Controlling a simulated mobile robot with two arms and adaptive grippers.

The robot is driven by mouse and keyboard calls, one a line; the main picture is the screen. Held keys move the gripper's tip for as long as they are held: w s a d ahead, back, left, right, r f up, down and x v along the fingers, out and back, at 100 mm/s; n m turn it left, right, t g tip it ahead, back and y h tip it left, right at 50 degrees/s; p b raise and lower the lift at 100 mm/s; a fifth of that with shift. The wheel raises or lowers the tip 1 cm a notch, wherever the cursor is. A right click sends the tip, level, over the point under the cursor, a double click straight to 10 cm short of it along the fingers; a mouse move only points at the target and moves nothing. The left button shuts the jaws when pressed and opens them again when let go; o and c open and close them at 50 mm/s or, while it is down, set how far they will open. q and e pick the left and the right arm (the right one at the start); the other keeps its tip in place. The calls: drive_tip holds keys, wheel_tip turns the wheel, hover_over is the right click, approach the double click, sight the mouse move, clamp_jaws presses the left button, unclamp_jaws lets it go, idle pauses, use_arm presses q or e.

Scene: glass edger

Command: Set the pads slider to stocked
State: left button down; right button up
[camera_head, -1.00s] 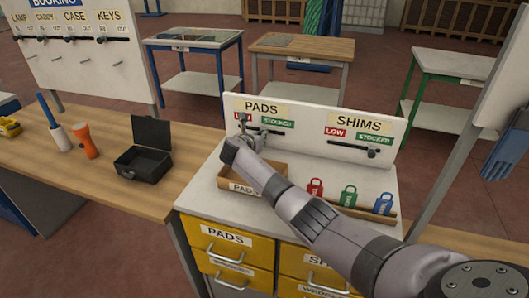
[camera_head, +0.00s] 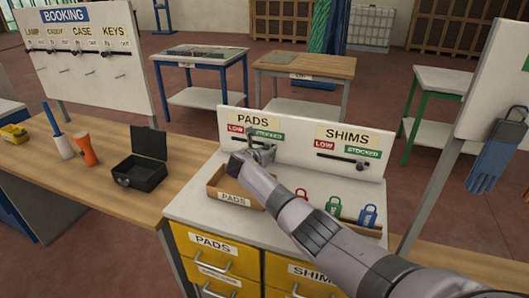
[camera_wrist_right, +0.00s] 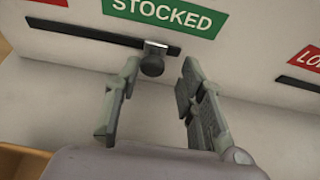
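The pads slider is a dark track (camera_wrist_right: 95,37) with a round dark knob (camera_wrist_right: 153,60) on the white upright board. In the right wrist view the knob is near the track's right end, under the green STOCKED label (camera_wrist_right: 163,13). The red LOW label (camera_wrist_right: 50,2) is at the other end. My right gripper (camera_wrist_right: 157,85) is open, its two fingers apart on either side below the knob; I see no clear contact. In the head view my right gripper (camera_head: 262,152) is in front of the PADS panel (camera_head: 250,119) and hides the knob. My left gripper is not in view.
The shims slider (camera_head: 345,160) is right of the pads one. Below are a PADS tray (camera_head: 215,194) and red, green and blue padlock-shaped tags (camera_head: 333,206).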

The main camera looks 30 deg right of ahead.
drive_tip(key=shift+w+a, duration=0.15)
drive_tip(key=shift+s+a+r, duration=0.2)
drive_tip(key=shift+s+a, duration=0.05)
drive_tip(key=shift+a, duration=0.1)
drive_tip(key=v, duration=1.1)
drive_tip(key=shift+s, duration=0.1)
drive_tip(key=shift+a+f, duration=0.1)
drive_tip(key=shift+f, duration=0.05)
